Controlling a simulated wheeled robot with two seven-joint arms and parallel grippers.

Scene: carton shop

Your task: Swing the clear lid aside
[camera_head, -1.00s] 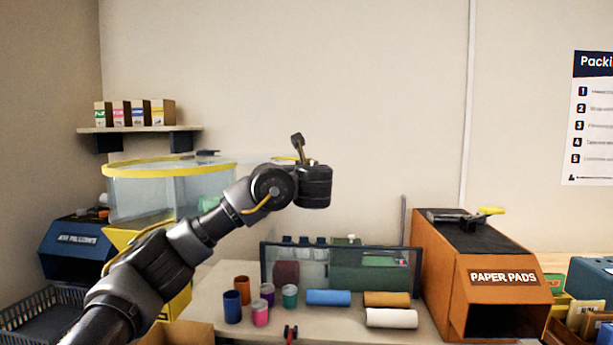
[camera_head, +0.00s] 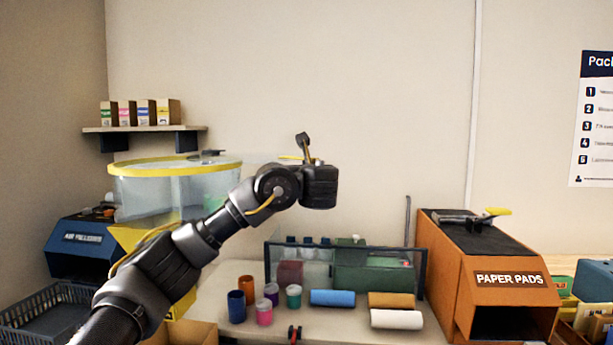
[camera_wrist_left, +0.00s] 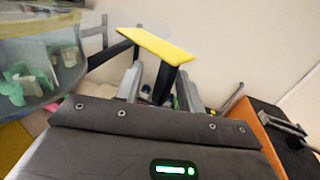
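A clear tub (camera_head: 145,195) with a yellow-rimmed clear lid (camera_head: 125,170) stands at the left in the head view. A dark fitting (camera_head: 208,154) sits on the lid's top. Green and pale items show inside the tub in the left wrist view (camera_wrist_left: 30,85). There, a yellow handle bar (camera_wrist_left: 155,45) on dark arms is just ahead of my left gripper (camera_wrist_left: 161,75). Its fingers are apart, with a dark upright of the handle seen between them; I cannot tell whether they touch it. My gripper body hides most of the handle in the head view. My right gripper is out of sight.
A dark-framed clear panel (camera_head: 345,280) stands on the bench behind several coloured cylinders. An orange paper pads box (camera_head: 480,270) is at the right. A blue air pillows bin (camera_head: 80,250) and a grey basket (camera_head: 40,315) are at the left.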

